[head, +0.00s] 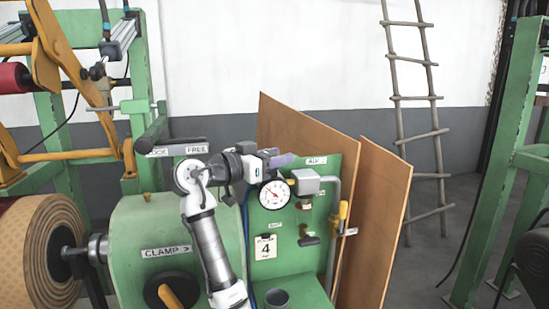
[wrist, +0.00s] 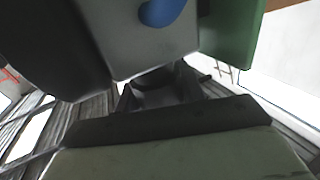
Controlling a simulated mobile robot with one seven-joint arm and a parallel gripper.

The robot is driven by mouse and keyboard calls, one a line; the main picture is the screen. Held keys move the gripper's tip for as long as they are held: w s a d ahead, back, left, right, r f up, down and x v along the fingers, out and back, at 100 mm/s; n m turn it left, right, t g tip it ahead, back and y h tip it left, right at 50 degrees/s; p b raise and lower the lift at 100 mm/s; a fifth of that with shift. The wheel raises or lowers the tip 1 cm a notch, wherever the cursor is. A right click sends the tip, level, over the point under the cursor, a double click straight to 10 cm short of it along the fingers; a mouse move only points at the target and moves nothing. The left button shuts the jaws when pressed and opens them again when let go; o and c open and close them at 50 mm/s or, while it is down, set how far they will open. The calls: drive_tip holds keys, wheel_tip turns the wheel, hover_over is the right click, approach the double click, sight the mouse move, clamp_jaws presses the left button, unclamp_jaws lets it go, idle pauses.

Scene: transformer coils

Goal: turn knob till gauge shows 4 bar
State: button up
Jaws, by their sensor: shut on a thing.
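My gripper (head: 272,160) is at the upper left of the green panel, just above the round white gauge (head: 273,194). It is shut on the knob, which the jaws mostly hide; a purple piece (head: 283,160) shows at the jaw tips, and I cannot tell whether it belongs to the knob. The gauge's needle points to the upper left; its numbers are too small to read. In the wrist view my gripper (wrist: 163,90) shows dark and close to a grey block (wrist: 150,50) with a blue part. A card (head: 265,247) on the panel shows a large 4.
A grey box (head: 306,182) with a pipe is right of the gauge. A yellow-handled valve (head: 343,210) and brown boards (head: 383,215) stand farther right. The green clamp machine (head: 165,225) is beside my arm on the left. A ladder (head: 415,120) leans behind.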

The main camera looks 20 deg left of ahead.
drive_tip(key=shift+m+h, duration=0.3)
drive_tip(key=shift+h, duration=0.1)
drive_tip(key=o, duration=1)
drive_tip(key=shift+c, duration=0.2)
drive_tip(key=b+v, duration=0.5)
drive_tip(key=v, duration=0.8)
drive_tip(key=shift+s+a+r, duration=0.2)
drive_tip(key=shift+s+a, duration=0.05)
drive_tip(key=shift+s, duration=0.05)
